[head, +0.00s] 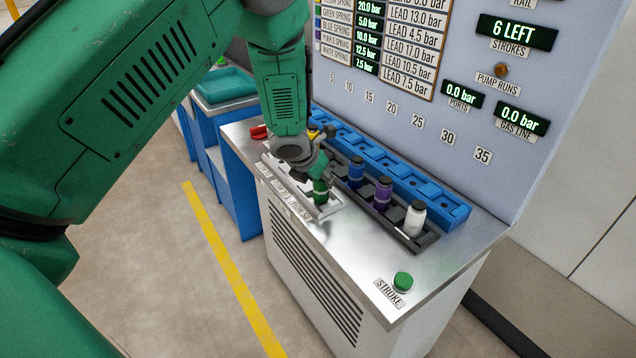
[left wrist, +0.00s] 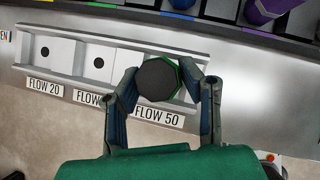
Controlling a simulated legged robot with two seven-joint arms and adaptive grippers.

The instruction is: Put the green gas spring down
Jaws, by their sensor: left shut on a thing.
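The green gas spring (head: 320,192) is upright in my left gripper (head: 316,176), at the right end of the pale flow tray (head: 333,207) on the steel counter. In the left wrist view, its dark round top (left wrist: 157,80) with a green edge is between the two fingers (left wrist: 168,84), which close on it from both sides. It is at the pocket labelled FLOW 50. Two other pockets to its left, each with a dark hole, are empty. Whether its base touches the pocket floor is hidden. My right gripper is not in view.
Behind the tray, a dark rack holds a blue spring (head: 356,172), a purple spring (head: 382,194) and a white spring (head: 414,220). A blue slotted rail (head: 440,205) runs behind it. A green STROKE button (head: 403,280) is on the front right. The counter around the button is clear.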

